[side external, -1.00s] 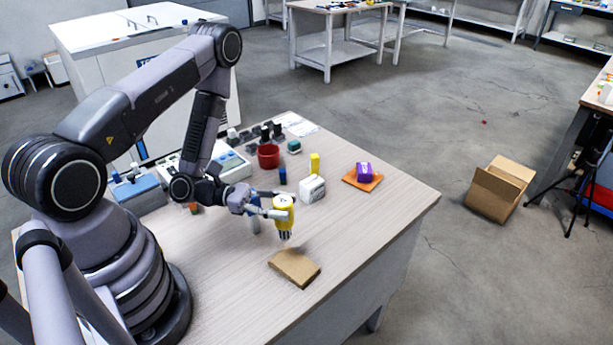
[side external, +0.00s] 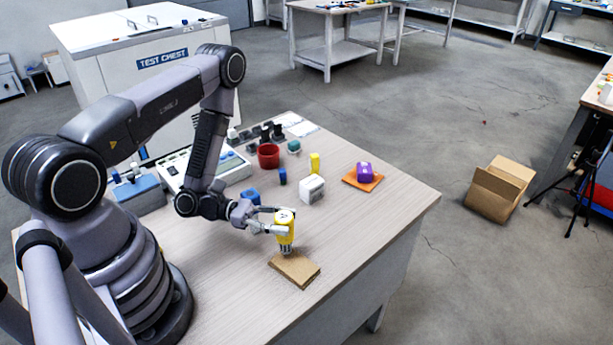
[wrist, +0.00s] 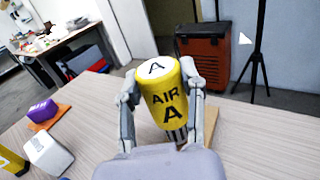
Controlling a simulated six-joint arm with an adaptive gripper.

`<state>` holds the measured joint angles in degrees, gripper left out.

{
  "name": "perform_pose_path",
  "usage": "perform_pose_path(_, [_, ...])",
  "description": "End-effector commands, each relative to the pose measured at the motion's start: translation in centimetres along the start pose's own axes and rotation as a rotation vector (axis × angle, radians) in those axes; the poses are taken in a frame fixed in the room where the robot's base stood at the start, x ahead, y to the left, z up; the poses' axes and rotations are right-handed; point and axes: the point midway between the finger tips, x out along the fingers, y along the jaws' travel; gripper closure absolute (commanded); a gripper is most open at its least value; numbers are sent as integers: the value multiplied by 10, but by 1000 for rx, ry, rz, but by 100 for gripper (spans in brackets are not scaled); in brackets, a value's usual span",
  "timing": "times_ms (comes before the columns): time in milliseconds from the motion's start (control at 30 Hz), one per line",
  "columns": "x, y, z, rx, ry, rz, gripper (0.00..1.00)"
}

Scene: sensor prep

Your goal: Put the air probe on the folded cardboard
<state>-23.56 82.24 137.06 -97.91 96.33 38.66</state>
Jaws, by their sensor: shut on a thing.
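The air probe (side external: 284,230) is a yellow cylinder with a white top and a dark-and-light striped lower end. In the wrist view the air probe (wrist: 166,98) reads "AIR A". My gripper (side external: 270,226) is shut on its sides and holds it upright; my gripper's fingers (wrist: 163,95) flank it in the wrist view. The folded cardboard (side external: 296,271) is a flat brown piece on the table. The probe's lower end is at the cardboard's back edge in the side view; whether they touch I cannot tell. The cardboard is mostly hidden in the wrist view.
On the table (side external: 375,220) stand a white box (side external: 312,189), a yellow object (side external: 314,163), a purple block (side external: 365,172) on an orange pad (side external: 362,182), a red cup (side external: 268,156) and blue items. The table right of the cardboard is clear.

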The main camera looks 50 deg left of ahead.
Motion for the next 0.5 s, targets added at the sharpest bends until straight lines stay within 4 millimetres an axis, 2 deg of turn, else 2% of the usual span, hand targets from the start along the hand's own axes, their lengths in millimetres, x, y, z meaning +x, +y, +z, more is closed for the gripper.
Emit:
perform_pose_path(33, [0, 0, 0, 0, 0, 0, 60])
perform_pose_path(233, [0, 0, 0, 0, 0, 0, 35])
perform_pose_path(500, [0, 0, 1, 0, 0, 0, 35])
